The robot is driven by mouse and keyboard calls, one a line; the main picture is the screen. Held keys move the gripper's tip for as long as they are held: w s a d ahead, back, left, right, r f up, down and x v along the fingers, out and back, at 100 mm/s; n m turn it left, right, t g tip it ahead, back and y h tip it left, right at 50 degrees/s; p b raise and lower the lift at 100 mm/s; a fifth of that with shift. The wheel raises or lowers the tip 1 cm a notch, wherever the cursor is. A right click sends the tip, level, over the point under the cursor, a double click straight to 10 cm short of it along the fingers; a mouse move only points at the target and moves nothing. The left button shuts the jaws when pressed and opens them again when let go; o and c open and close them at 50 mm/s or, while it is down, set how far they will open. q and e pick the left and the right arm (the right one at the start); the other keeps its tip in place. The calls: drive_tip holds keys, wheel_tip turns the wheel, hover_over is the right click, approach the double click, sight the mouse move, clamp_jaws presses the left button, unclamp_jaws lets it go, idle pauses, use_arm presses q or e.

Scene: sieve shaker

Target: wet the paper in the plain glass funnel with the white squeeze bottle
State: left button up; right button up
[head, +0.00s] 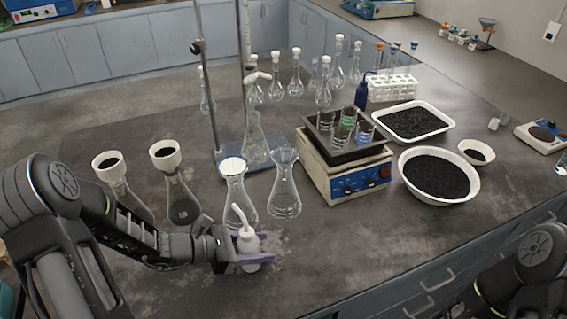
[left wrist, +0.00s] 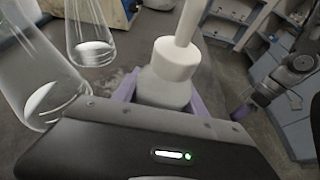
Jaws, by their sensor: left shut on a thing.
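The white squeeze bottle (head: 248,244) is upright between the purple fingers of my left gripper (head: 250,262), which is shut on it. In the left wrist view the bottle's white cap and nozzle (left wrist: 177,58) rise from between the fingers. Just behind the bottle stands a glass flask (head: 238,200) with a white round top surface (head: 233,165), which looks like paper in a funnel. The bottle's spout is below that top. To its right is a clear glass flask with a flared open top (head: 284,157). My right gripper (left wrist: 241,111) shows small in the left wrist view; its opening is unclear.
Two flasks with white funnels holding black material (head: 108,160) (head: 165,150) stand at the left. A white bowl (head: 440,200) and tray of black grains lie farther right. The front bench middle is clear.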

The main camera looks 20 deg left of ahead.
use_arm(q)
drive_tip(key=shift+s, duration=0.1)
drive_tip(key=w+r+n+t+y+p, duration=0.1)
drive_tip(key=w+r+n+t+p, duration=0.1)
drive_tip(key=w+r+n, duration=0.2)
drive_tip(key=w+d+r+n+t+y+p, duration=0.1)
drive_tip(key=w+r+n, duration=0.4)
drive_tip(key=r, duration=0.7)
drive_tip(key=w+t+p, duration=0.1)
drive_tip(key=w+p, duration=0.1)
drive_tip(key=shift+w+d+r+n+t, duration=0.15)
drive_tip(key=shift+w+r+n+t, duration=0.1)
drive_tip(key=shift+w+n+t, duration=0.1)
drive_tip(key=shift+f+b, duration=1.7)
drive_tip(key=shift+f, duration=0.7)
